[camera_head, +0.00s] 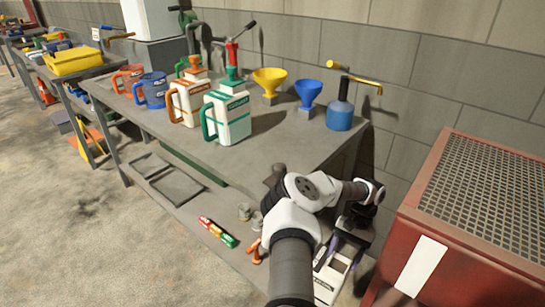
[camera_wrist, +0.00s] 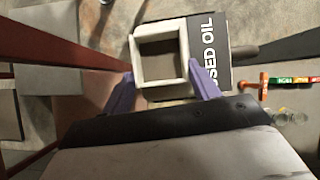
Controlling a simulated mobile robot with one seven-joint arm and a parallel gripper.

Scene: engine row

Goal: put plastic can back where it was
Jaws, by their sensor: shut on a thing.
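A white plastic can (camera_wrist: 160,55) with a square opening and a black "USED OIL" label is between the purple fingers of my gripper (camera_wrist: 160,88) in the wrist view. My gripper is shut on it at the opening's sides. In the head view, my gripper (camera_head: 345,245) points down at the can (camera_head: 327,287), low at the right end of the workbench. My arm hides part of the can there. I cannot tell whether the can's base touches the shelf.
The workbench (camera_head: 215,160) carries several jugs, two funnels and a blue bottle (camera_head: 340,113). On its lower shelf (camera_head: 180,215) lie small coloured cylinders (camera_head: 217,232) and an orange-handled tool (camera_head: 256,250). A red cabinet (camera_head: 470,215) with a mesh top stands close on the right.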

